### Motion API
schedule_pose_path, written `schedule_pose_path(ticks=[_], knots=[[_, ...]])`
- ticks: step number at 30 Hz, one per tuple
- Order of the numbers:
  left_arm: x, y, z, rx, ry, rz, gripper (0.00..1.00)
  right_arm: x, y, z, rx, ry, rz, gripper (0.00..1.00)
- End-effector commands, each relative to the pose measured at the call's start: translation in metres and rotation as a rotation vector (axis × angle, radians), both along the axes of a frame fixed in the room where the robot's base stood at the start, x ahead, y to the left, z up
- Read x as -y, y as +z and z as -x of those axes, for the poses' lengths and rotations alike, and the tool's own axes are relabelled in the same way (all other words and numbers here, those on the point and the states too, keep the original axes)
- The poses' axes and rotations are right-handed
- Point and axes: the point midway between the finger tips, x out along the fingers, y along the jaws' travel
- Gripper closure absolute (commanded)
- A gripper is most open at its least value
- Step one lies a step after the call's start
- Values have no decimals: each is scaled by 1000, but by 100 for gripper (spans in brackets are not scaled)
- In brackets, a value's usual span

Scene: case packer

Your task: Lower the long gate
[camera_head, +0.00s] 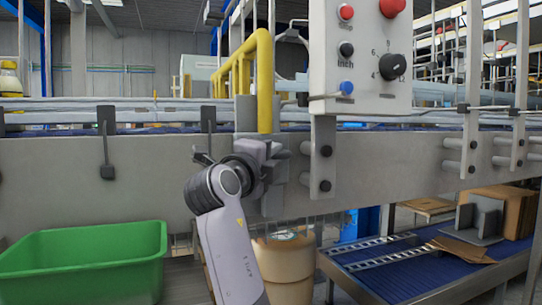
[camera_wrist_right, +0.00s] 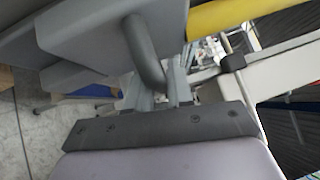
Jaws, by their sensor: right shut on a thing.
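The long gate appears to be the yellow tubular frame (camera_head: 265,85), which rises above the conveyor wall with its bars running back. A yellow bar (camera_wrist_right: 250,15) also crosses the top right of the right wrist view. My right gripper (camera_head: 268,156) is at the grey bracket below the yellow post, against the wall. In the right wrist view a bent grey handle (camera_wrist_right: 145,55) comes down from a grey block to the fingers, and the gripper is shut on it. The fingertips are mostly hidden behind the wrist. My left gripper is out of view.
A white control box (camera_head: 360,60) with buttons and a dial hangs right of the gate. A green bin (camera_head: 85,265) stands low at left, and a tan drum (camera_head: 285,262) stands below my gripper. A blue roller conveyor (camera_head: 400,275) with cardboard is at lower right.

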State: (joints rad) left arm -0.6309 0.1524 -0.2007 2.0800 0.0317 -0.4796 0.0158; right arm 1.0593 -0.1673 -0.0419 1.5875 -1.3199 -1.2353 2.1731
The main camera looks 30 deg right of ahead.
Motion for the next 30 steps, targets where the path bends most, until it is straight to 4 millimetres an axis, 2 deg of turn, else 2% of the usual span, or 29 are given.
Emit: schedule_pose_path(ticks=[14, 15, 16, 25, 30], knots=[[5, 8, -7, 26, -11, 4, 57, -1, -9, -1, -10, 0, -8, 100], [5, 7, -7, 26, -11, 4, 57, -1, -9, -1, -11, 0, -8, 69], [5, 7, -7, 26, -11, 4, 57, -1, -9, -1, -11, 0, -8, 59], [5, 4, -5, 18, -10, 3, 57, -1, -6, 0, -3, 1, -4, 58], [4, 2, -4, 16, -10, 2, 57, -17, -9, 8, -4, 3, -3, 58]])
